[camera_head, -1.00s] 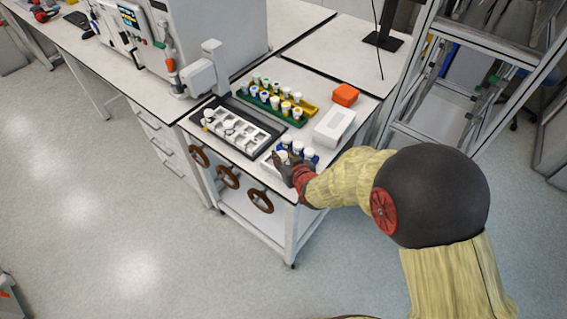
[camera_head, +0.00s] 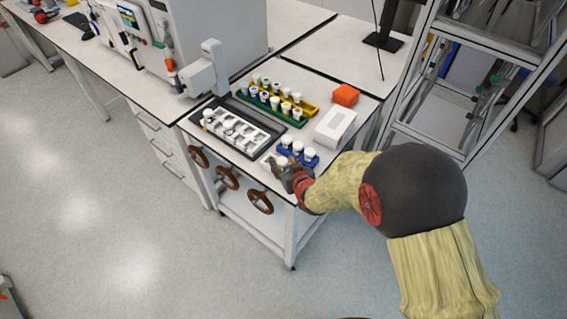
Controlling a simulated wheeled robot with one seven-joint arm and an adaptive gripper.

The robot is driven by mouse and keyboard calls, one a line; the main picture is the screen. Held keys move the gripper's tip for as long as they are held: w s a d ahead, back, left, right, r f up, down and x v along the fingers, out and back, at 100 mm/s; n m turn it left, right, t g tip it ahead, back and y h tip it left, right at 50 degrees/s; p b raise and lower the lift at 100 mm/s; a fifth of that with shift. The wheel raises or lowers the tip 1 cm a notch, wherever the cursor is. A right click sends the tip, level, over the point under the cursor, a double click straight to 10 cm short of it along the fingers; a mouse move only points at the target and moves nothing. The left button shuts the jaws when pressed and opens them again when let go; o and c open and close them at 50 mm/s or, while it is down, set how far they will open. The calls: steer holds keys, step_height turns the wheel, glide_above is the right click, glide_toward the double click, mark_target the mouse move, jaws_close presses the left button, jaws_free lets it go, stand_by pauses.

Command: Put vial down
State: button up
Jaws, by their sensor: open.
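My gripper (camera_head: 284,172) is at the front right corner of the bench, low over the top, and open. A white-capped vial (camera_head: 281,161) shows right at its fingers. The fingers hide its lower part, so I cannot tell whether they touch it. A small pale holder (camera_head: 268,160) lies just left of the fingers, partly hidden by them. A blue rack (camera_head: 304,162) with white-capped vials (camera_head: 297,147) stands just behind my gripper.
A black tray with a white slotted insert (camera_head: 250,135) lies to the left. Green (camera_head: 272,115) and yellow (camera_head: 309,109) racks with several vials stand behind. A white box (camera_head: 335,125) and an orange box (camera_head: 345,95) are at the right. The bench's front edge is close.

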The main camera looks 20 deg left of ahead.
stand_by(0.3)
steer(key=shift+r, duration=0.25)
steer(key=p+v, duration=0.2)
steer(key=v, duration=1)
steer(key=shift+f, duration=0.15)
steer(key=s+d+r+m+g+h, duration=0.15)
steer(key=d+r+m+h, duration=0.3)
steer(key=d+r, duration=1.3)
steer(key=s+d+r+m+g+h, duration=0.1)
steer(key=s+d+r, duration=0.1)
steer(key=s+d, duration=0.4)
steer(key=s+d+r+m+g+h, duration=0.1)
steer(key=s+d+r, duration=0.2)
steer(key=s, duration=1)
steer(key=d, duration=0.3)
steer(key=shift+s+r+m+g+h, duration=0.15)
steer(key=shift+s+m+g+h, duration=0.1)
steer(key=shift+m+g+h, duration=0.1)
